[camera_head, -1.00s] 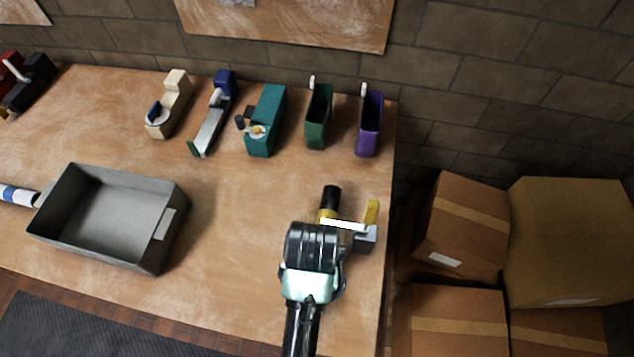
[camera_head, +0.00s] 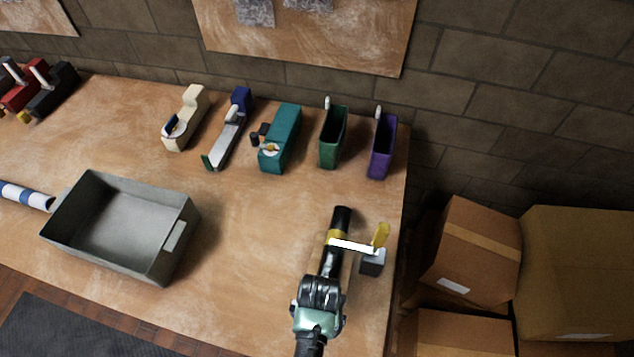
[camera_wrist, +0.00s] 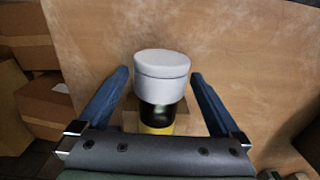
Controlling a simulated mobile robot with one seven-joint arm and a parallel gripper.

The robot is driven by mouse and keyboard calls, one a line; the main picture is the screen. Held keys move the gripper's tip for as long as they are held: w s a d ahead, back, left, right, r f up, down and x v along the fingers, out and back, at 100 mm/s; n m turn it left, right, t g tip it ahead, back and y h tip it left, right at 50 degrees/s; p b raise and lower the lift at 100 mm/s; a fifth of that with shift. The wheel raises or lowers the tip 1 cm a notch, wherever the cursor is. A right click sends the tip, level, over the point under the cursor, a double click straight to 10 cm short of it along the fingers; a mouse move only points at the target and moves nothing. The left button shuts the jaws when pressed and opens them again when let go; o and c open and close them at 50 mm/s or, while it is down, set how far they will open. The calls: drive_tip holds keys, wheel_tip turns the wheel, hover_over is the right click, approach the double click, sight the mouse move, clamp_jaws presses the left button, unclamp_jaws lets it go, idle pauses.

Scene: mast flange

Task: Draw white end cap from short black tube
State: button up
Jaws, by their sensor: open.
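My gripper (camera_wrist: 160,74) is open, with one blue finger on each side of the cap and a visible gap on both sides.
Tape dispensers and holders line the back. Cardboard boxes (camera_head: 475,250) stand beyond the right edge.

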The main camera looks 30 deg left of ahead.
drive_tip(key=c, duration=1.3)
drive_tip(key=shift+s+d+p, duration=0.25)
drive_tip(key=shift+s+p, duration=0.3)
drive_tip(key=shift+s, duration=0.35)
drive_tip(key=shift+s+d+p, duration=0.25)
drive_tip(key=shift+s+p, duration=0.25)
drive_tip(key=shift+s, duration=0.35)
drive_tip(key=shift+s+d+p, duration=0.25)
drive_tip(key=shift+s+p, duration=0.3)
drive_tip(key=shift+s, duration=0.35)
drive_tip(key=shift+w, duration=0.1)
